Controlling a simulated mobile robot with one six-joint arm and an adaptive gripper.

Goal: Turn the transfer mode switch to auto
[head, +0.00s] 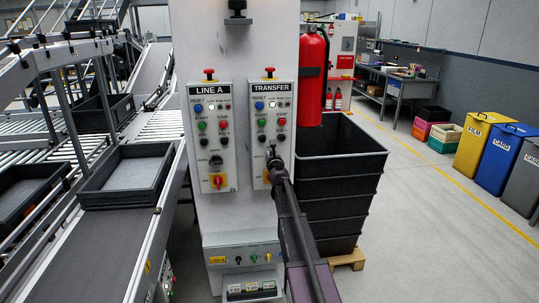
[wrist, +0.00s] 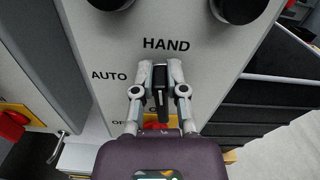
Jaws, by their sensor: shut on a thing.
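The TRANSFER panel (head: 270,120) is on the right half of the grey column's front. Its mode switch (wrist: 160,78) is a black knob in the wrist view, with HAND printed above it and AUTO to its upper left. My gripper (wrist: 158,72) is shut on the knob, one grey finger on each side. The knob's grip stands nearly upright in the picture, roughly in line with HAND and not turned toward AUTO. A white line shows on its lower part. In the head view my gripper (head: 274,160) and arm hide most of the switch.
The LINE A panel (head: 211,135) is just left. Below the held knob, a yellow plate with a red handle (wrist: 155,126) is mostly hidden by my gripper. Stacked black crates (head: 340,165) and a fire extinguisher (head: 312,80) are close on the right. A conveyor (head: 110,230) runs on the left.

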